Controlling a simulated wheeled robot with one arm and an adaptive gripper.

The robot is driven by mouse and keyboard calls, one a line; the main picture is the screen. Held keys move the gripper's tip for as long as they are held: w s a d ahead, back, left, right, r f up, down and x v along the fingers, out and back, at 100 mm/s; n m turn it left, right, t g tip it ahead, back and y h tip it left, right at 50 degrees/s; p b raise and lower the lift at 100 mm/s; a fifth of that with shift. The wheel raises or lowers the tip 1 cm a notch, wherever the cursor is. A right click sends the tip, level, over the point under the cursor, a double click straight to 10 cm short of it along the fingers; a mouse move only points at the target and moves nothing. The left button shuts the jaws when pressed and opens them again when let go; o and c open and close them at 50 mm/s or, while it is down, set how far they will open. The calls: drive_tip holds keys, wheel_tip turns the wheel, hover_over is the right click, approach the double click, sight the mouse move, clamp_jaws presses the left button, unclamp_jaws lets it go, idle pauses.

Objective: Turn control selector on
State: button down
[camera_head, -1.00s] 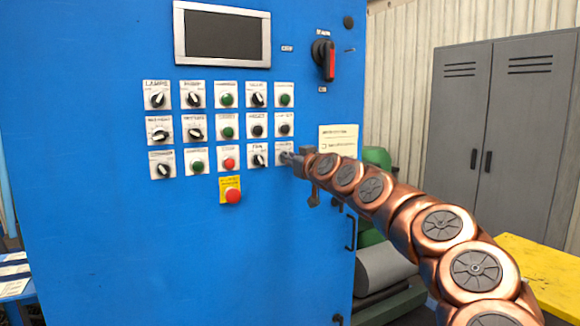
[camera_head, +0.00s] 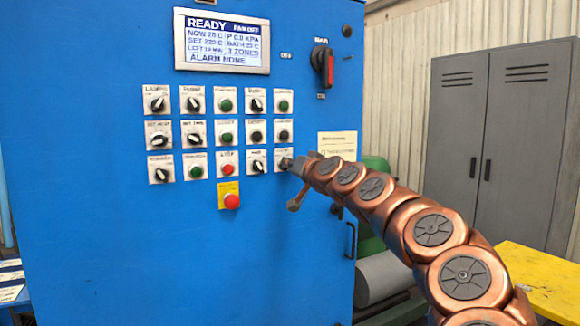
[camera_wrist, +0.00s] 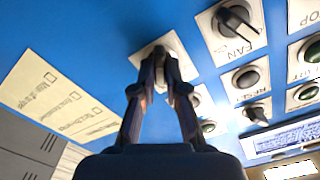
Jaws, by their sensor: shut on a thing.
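The control selector (camera_wrist: 157,50) is a knob on a white plate on the blue panel, in the bottom right place of the switch grid. In the head view its plate (camera_head: 281,155) shows, but the knob is mostly hidden by my gripper (camera_head: 287,163). In the wrist view both fingers of my gripper (camera_wrist: 160,65) are shut on the knob from either side. Its label is too covered to read. The display screen (camera_head: 222,41) is lit and reads READY, FAN OFF and ALARM NONE.
Left of the selector is the FAN switch (camera_head: 256,162), close to my fingers. A red emergency button (camera_head: 231,201) on yellow sits lower left. A paper checklist (camera_head: 338,145) is just right of the selector. A red-handled main switch (camera_head: 325,66) is above. A grey locker (camera_head: 505,120) stands right.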

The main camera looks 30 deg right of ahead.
drive_tip(key=shift+a, duration=0.1)
idle(0.3)
drive_tip(key=c, duration=1.2)
unclamp_jaws()
drive_tip(key=shift+s, duration=0.15)
drive_tip(key=s+a, duration=0.1)
drive_tip(key=s, duration=1)
drive_tip(key=shift+s, duration=0.35)
